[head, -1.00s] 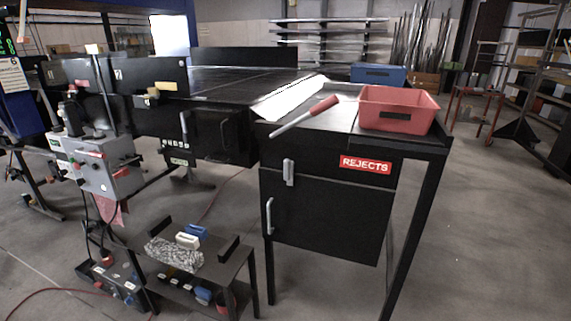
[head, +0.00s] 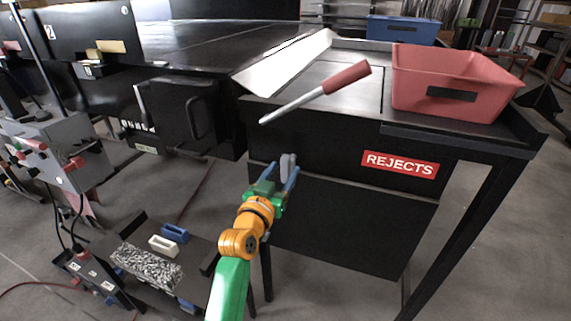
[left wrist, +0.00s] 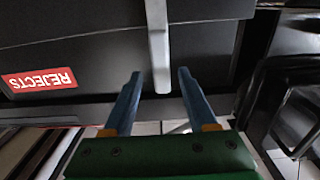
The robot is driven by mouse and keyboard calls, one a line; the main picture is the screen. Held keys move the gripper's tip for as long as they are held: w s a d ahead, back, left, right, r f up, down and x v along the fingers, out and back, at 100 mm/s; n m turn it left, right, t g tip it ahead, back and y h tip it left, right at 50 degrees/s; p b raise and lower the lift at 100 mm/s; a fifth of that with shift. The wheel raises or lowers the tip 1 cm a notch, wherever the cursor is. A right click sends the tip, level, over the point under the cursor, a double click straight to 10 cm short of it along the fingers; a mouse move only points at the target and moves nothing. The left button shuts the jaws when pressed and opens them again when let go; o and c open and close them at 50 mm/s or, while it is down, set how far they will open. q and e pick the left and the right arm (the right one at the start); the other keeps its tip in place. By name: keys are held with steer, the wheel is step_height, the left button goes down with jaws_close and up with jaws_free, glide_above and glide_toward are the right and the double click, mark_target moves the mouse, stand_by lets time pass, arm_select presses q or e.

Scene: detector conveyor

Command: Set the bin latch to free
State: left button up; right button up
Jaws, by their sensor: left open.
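The bin latch (head: 288,163) is a short pale grey lever, upright on the black front of the rejects bin (head: 345,225), left of the red REJECTS label (head: 400,164). My left gripper (head: 284,172) is open at the latch, with a blue finger on each side of it in the picture. In the left wrist view, the latch (left wrist: 160,45) hangs down from the top edge between the fingertips (left wrist: 160,73), with a gap on both sides. I cannot tell how deep the fingers reach around it. My left arm hides the bin door's handle. My right gripper is not in view.
A silver lever with a red grip (head: 346,76) juts over the bin's top edge above the latch. A red crate (head: 500,83) stands on top. A low table (head: 209,245) with blue and white blocks is at lower left. A black box with a handle (head: 180,113) is left of the bin.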

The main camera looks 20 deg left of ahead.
mark_target(284, 169)
arm_select(q)
steer(key=w, duration=0.3)
steer(key=shift+w+a+f, duration=0.1)
steer(key=shift+w+f, duration=0.05)
steer(key=shift+f, duration=0.15)
steer(key=shift+r, duration=0.1)
steer(key=shift+c, duration=0.2)
jaws_close()
stand_by(0.9)
